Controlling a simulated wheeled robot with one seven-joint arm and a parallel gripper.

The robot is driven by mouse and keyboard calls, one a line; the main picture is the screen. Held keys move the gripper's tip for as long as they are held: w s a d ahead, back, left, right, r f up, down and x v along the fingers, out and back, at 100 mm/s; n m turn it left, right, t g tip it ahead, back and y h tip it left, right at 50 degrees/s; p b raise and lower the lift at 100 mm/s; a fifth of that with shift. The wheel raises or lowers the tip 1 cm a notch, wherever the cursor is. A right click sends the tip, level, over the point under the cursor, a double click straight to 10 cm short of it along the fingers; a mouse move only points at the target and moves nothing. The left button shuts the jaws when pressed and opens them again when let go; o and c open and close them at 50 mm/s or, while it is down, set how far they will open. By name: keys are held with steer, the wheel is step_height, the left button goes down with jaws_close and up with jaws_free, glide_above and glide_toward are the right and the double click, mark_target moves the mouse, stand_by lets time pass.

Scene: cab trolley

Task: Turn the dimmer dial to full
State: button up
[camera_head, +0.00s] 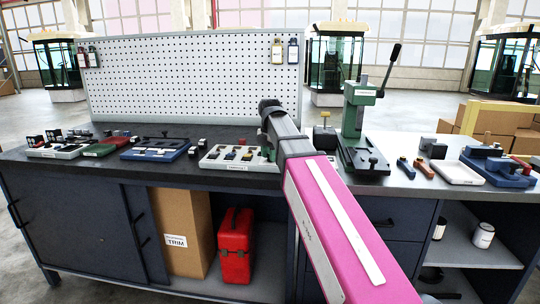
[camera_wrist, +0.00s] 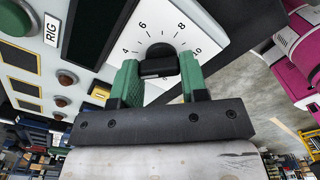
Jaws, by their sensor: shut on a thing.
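The dimmer dial (camera_wrist: 160,66) is a black knob on a white plate (camera_wrist: 218,28) in the wrist view. Figures 4, 6, 8 and 10 are printed in an arc around its far side. My gripper (camera_wrist: 161,76) has its two green fingers on either side of the knob, shut on it. Where the knob's pointer stands on the scale cannot be told. In the head view, my arm reaches over the workbench and hides most of the gripper and the dial.
Beside the dial, a pale panel carries a RIG label (camera_wrist: 51,30), a dark green screen (camera_wrist: 95,30) and round brown buttons (camera_wrist: 67,77). In the head view, a green press (camera_head: 358,125) stands right of my arm. A pegboard (camera_head: 190,75) rises behind the bench.

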steer(key=m, duration=0.5)
steer(key=shift+w, duration=0.1)
steer(key=m, duration=0.4)
steer(key=shift+m, duration=0.4)
steer(key=m, duration=0.4)
steer(key=shift+w+d+m, duration=0.1)
steer(key=shift+m, duration=0.2)
steer(key=m, duration=0.9)
steer(key=shift+d, duration=0.15)
steer(key=m, duration=0.4)
steer(key=shift+m, duration=0.3)
steer(key=m, duration=0.4)
steer(key=shift+d, duration=0.1)
steer(key=shift+m, duration=2.3)
